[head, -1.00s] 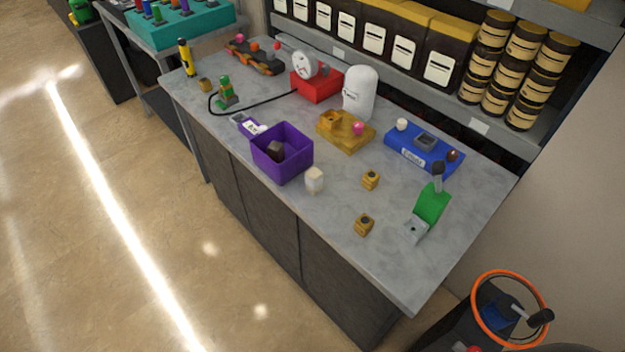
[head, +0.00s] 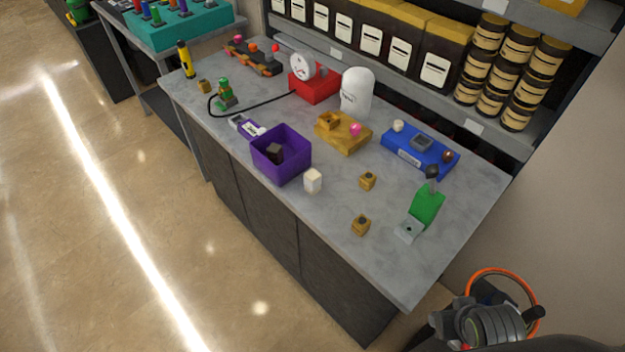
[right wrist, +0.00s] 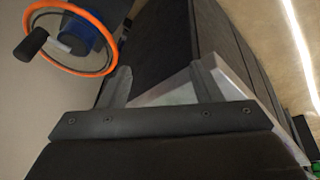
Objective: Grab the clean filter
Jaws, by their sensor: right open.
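A small white block (head: 313,180), which looks like the clean filter, stands upright on the grey workbench (head: 290,218). It is just right of the purple bin (head: 281,160), near the front edge. A dark brown block (head: 274,152) lies inside the bin. My right gripper (right wrist: 162,86) is open in the right wrist view, with nothing between its fingers. The bench corner shows beyond them. In the head view part of my right arm is at the lower right, beyond the bench corner and well away from the white block. My left gripper is out of view.
Two small brass blocks (head: 367,181) (head: 361,224), a green lever device (head: 426,207) and a blue base (head: 420,150) stand right of the white block. An orange-rimmed wheel (right wrist: 67,72) is beside the bench.

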